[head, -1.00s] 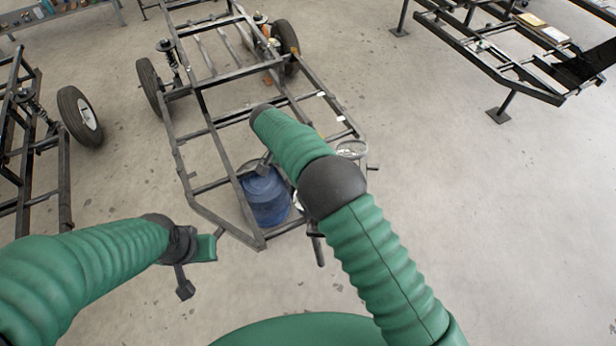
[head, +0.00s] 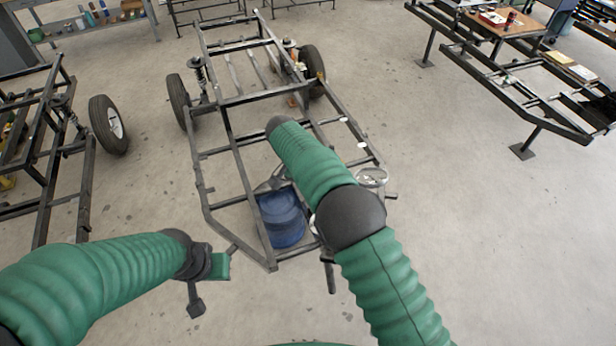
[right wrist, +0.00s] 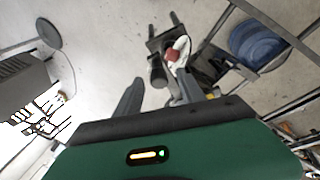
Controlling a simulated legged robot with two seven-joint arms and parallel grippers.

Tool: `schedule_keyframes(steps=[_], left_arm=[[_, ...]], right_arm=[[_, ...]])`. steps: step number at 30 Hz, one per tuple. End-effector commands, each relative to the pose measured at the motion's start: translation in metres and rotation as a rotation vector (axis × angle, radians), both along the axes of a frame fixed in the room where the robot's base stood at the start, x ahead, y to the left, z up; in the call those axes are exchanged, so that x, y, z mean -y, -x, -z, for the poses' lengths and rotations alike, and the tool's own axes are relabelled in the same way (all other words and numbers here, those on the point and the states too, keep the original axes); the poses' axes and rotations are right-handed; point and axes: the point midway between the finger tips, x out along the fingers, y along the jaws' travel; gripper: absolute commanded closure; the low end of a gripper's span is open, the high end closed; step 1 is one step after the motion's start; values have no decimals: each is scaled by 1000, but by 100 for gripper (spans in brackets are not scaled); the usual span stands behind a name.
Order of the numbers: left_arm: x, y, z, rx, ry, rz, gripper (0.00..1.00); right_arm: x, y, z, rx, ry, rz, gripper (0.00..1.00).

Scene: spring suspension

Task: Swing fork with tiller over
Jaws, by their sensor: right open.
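A dark metal assembly (right wrist: 165,45), perhaps the fork with its tiller, shows in the right wrist view with a red-and-white part (right wrist: 174,53) on it. My right gripper (right wrist: 156,84) is open, its two dark fingers on either side of the assembly's near end; I cannot tell whether they touch it. In the head view, my right arm hides most of this spot, and a dark post (head: 330,275) shows below the frame's front end. My left gripper (head: 214,277) is left of the frame's front corner, holding nothing I can make out.
The black chassis frame (head: 239,229) with wheels (head: 179,102) stands ahead. A blue drum (head: 281,218) is within its front outline. Another frame with a wheel (head: 107,125) is at left, and a raised frame (head: 520,98) is at right. Floor between them is clear.

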Motion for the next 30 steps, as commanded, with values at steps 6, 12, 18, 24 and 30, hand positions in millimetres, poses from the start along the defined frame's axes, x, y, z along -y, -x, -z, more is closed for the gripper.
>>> schedule_keyframes(steps=[6, 12, 18, 24, 30], left_arm=[[0, 0, 3, 0, 0, 0, 100], [0, 0, -14, 0, 0, 0, 100], [0, 0, -26, 0, 0, 0, 100], [0, 0, -25, 0, 0, 0, 100], [0, 0, -25, 0, 0, 0, 100]], right_arm=[[-25, -5, -62, 6, -2, -1, 54], [-42, -7, -110, 2, 1, -1, 54], [-48, -8, -125, 0, 1, 0, 54], [-49, -8, -125, 0, 1, 0, 54], [-49, -8, -125, 0, 1, 0, 54]])
